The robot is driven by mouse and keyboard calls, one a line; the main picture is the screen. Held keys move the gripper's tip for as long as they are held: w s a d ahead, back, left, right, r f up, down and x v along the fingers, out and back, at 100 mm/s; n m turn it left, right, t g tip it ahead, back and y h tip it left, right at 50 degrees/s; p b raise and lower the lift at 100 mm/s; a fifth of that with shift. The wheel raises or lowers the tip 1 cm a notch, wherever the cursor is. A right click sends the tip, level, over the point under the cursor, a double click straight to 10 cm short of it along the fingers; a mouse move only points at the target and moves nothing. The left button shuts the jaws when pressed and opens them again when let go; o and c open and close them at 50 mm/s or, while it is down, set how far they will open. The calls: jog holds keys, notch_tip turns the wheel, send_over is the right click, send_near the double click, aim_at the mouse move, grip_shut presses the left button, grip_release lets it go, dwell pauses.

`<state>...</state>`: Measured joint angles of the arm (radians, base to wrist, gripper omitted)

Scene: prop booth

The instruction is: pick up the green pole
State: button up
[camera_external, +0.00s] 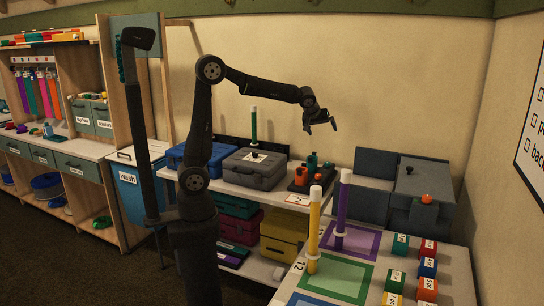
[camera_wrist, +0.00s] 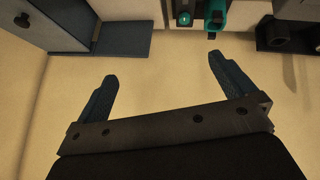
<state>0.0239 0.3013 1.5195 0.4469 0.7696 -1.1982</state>
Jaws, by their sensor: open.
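The green pole (camera_external: 254,126) stands upright behind the grey case on the shelf, in the external view. Its lower end is hidden by the case. My gripper (camera_external: 322,122) is raised in front of the wall, to the right of the pole and apart from it. In the wrist view my gripper (camera_wrist: 162,68) has its two fingers spread with nothing between them. I cannot make out the green pole in the wrist view.
A yellow pole (camera_external: 313,230) and a purple pole (camera_external: 342,207) stand upright on the front table near coloured squares. Several small coloured blocks (camera_external: 398,282) lie at its right. A grey case (camera_external: 254,170) and blue case (camera_external: 187,158) sit on the shelf. The air around my gripper is clear.

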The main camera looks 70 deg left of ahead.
jog(key=c, duration=0.9)
notch_tip(320, 180, up, 10)
jog(key=n+g, duration=0.4)
jog(key=g, duration=0.1)
send_over(254, 113)
jog(key=s+d, duration=0.2)
jog(key=d, duration=0.2)
jog(key=shift+y, duration=0.4)
jog(key=x, duration=1.6)
jog(key=shift+d+f, duration=0.25)
jog(key=shift+f, duration=0.2)
